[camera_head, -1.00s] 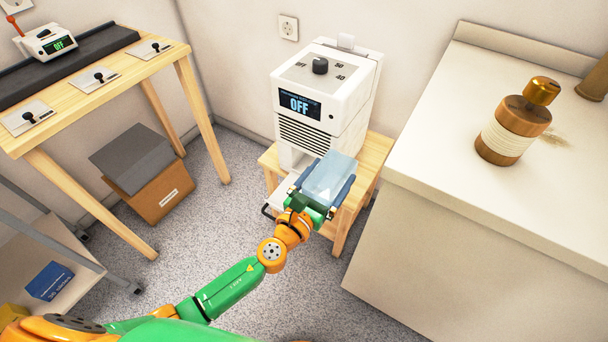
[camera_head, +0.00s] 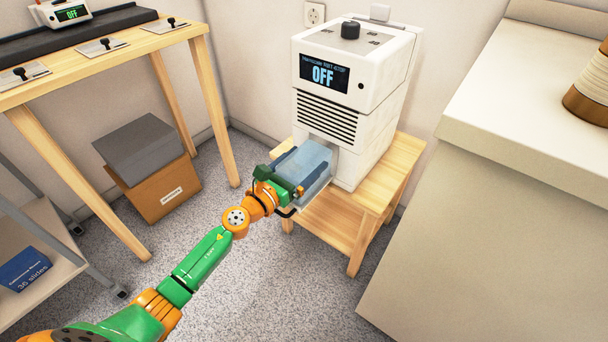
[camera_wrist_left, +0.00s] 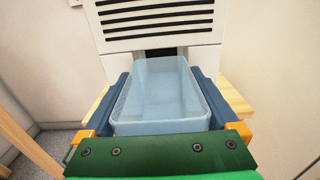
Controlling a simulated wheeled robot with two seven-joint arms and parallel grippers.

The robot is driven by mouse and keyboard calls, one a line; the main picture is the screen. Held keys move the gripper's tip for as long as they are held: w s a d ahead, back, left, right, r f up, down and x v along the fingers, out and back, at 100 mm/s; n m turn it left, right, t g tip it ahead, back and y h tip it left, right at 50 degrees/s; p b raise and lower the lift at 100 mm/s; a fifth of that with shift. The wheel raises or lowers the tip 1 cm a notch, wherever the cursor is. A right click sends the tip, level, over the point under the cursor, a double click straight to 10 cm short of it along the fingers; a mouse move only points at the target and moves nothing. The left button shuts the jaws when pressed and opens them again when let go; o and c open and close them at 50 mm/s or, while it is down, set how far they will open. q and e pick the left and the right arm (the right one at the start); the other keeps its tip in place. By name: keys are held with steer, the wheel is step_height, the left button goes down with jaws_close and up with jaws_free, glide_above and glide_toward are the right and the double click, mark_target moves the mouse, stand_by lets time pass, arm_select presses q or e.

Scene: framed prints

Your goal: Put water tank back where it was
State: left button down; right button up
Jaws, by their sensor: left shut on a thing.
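The water tank (camera_head: 308,165) is a translucent pale blue open-topped box. My left gripper (camera_head: 292,172) is shut on it, one dark blue finger along each side. The tank is at the lower front of the white machine (camera_head: 345,120), whose display reads OFF. In the left wrist view the tank (camera_wrist_left: 165,95) lies between the fingers, and its far end is at the dark opening (camera_wrist_left: 160,53) below the vent slots. I cannot tell how far its end is inside the opening. My right gripper is not in view.
The machine stands on a wooden stool (camera_head: 345,225). A white cabinet (camera_head: 480,220) stands close at the right. At the left are a wooden table (camera_head: 100,60) and a cardboard box (camera_head: 158,190) on the floor. The floor between is clear.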

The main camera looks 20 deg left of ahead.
arm_select(q)
steer(key=shift+f, duration=0.4)
steer(key=shift+r, duration=0.15)
jaws_free()
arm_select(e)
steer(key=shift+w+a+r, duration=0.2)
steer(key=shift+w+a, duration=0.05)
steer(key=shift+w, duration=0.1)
